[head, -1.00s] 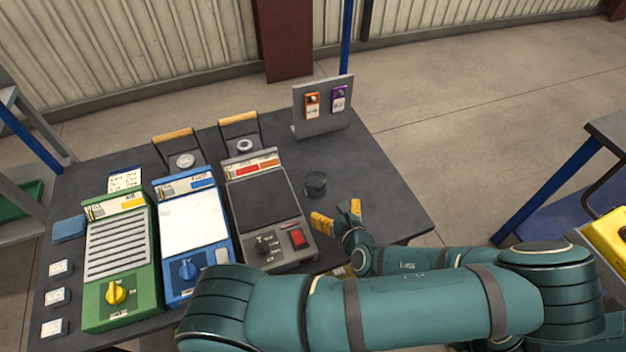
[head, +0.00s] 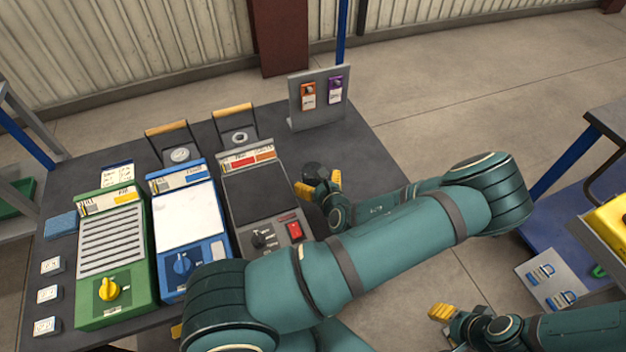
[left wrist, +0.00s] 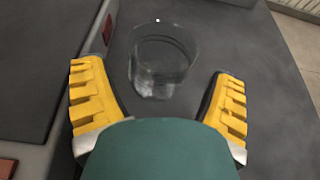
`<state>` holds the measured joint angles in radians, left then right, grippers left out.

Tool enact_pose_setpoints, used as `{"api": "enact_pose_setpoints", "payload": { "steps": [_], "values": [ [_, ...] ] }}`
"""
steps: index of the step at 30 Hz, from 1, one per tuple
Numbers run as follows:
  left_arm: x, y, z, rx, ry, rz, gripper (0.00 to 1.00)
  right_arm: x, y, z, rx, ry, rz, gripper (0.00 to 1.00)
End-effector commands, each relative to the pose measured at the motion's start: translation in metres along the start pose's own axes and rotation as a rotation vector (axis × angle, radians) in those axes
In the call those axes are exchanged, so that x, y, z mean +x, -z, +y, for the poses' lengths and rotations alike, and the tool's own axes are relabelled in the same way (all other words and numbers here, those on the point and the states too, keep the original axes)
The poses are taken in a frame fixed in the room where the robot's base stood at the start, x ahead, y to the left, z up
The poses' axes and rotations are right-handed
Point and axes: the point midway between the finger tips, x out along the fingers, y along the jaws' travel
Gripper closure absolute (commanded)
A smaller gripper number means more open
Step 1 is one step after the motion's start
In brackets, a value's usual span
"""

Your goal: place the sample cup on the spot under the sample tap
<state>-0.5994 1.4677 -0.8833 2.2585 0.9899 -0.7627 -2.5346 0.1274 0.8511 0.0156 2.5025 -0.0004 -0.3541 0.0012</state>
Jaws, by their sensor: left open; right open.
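The sample cup (left wrist: 163,75), a clear glass cup, stands upright on the dark tabletop. In the head view the cup (head: 314,171) is partly hidden behind my left gripper. My left gripper (head: 320,186) is open at the right side of the table. In the left wrist view its yellow fingers (left wrist: 160,88) are spread wide, with the cup ahead between their tips; I cannot tell whether they touch it. My right gripper (head: 447,318) is open and empty at the lower right, away from the table. I cannot make out a sample tap or its spot.
A grey device with a red switch (head: 294,231) stands just left of the cup. Blue (head: 191,225) and green (head: 113,260) devices stand further left. An upright panel (head: 320,97) with orange and purple tags stands behind. The tabletop right of the cup is clear.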

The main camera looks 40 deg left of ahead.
Motion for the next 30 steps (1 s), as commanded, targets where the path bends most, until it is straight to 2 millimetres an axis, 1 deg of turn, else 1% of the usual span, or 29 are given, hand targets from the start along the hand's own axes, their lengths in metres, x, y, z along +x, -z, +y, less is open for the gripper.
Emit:
{"api": "enact_pose_setpoints", "payload": {
  "steps": [1, 6, 9, 16, 17, 18, 20, 21, 25, 26, 30],
  "values": [
    [0.009, 0.001, 0.002, -0.004, -0.004, 0.002, 0.14, 0.004, 0.0, 0.002, 0.0, 0.0, 0.002, 0.53],
    [0.028, 0.0, 0.001, -0.002, -0.002, 0.001, 0.14, 0.008, 0.001, 0.003, -0.001, 0.0, 0.004, 0.53],
    [0.033, -0.001, 0.001, -0.001, -0.001, 0.0, 0.14, 0.009, 0.001, 0.003, -0.001, 0.0, 0.005, 0.53],
    [0.033, -0.001, 0.001, 0.0, 0.0, 0.0, 0.15, 0.008, 0.001, 0.003, -0.001, 0.0, 0.005, 0.53],
    [0.033, -0.001, 0.001, 0.0, 0.0, 0.0, 0.25, 0.008, 0.001, 0.003, -0.001, 0.0, 0.005, 0.53],
    [0.033, -0.001, 0.001, 0.0, 0.0, 0.0, 0.39, 0.008, 0.001, 0.003, -0.001, 0.0, 0.005, 0.53],
    [0.033, -0.001, 0.001, 0.0, 0.0, 0.0, 0.6, 0.008, 0.001, 0.003, -0.001, 0.0, 0.005, 0.53],
    [0.033, -0.001, 0.001, 0.0, 0.0, 0.0, 0.67, 0.008, 0.001, 0.003, -0.001, 0.0, 0.005, 0.53],
    [0.032, -0.001, 0.001, 0.001, 0.0, 0.0, 0.67, 0.008, 0.001, 0.003, 0.0, 0.0, 0.004, 0.53],
    [0.032, -0.001, 0.001, 0.001, 0.0, 0.0, 0.73, 0.008, 0.001, 0.003, 0.0, 0.0, 0.004, 0.53],
    [0.032, -0.001, 0.001, 0.001, 0.0, 0.001, 0.73, 0.008, 0.001, 0.003, 0.0, 0.0, 0.004, 0.53]
  ]
}}
